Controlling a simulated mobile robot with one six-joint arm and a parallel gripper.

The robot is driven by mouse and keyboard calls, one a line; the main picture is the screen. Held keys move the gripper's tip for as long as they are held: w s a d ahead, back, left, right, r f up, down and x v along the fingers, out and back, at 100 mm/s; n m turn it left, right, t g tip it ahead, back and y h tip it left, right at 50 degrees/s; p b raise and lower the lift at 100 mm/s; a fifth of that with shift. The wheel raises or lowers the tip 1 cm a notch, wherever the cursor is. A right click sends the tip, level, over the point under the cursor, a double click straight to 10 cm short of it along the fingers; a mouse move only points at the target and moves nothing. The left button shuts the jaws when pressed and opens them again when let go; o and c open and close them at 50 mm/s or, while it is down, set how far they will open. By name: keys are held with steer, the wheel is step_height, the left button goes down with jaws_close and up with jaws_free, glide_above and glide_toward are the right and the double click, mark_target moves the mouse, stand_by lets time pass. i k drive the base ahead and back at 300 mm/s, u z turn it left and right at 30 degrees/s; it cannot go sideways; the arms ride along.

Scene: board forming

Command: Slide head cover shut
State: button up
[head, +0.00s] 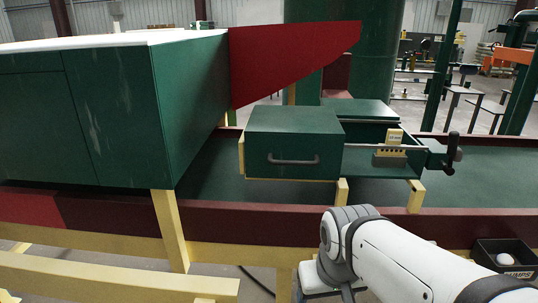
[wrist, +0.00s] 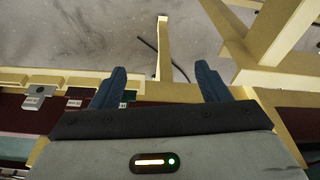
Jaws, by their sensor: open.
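The dark green head cover (head: 293,142), a box with a grey bar handle (head: 293,160) on its near face, sits on the forming head in the middle of the head view. To its right the head's green body (head: 375,163) lies uncovered, with a row of yellow pieces and a small label on it. My white arm reaches in from the lower right, below and apart from the cover. My gripper (wrist: 161,82) shows in the wrist view with its two dark fingers spread and nothing between them. The cover is not seen in the wrist view.
A maroon rail (head: 270,222) runs across in front of the head. A large green cabinet (head: 110,115) stands at left, with a sloping red panel (head: 290,55) behind. A black bin (head: 505,257) holding a white round object is at lower right. Yellow beams (wrist: 270,35) border the floor below.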

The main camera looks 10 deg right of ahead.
mark_target(289, 142)
steer(key=u, duration=0.3)
steer(key=k, duration=1.15)
steer(key=z, duration=0.5)
steer(key=i, duration=1)
steer(key=z, duration=0.05)
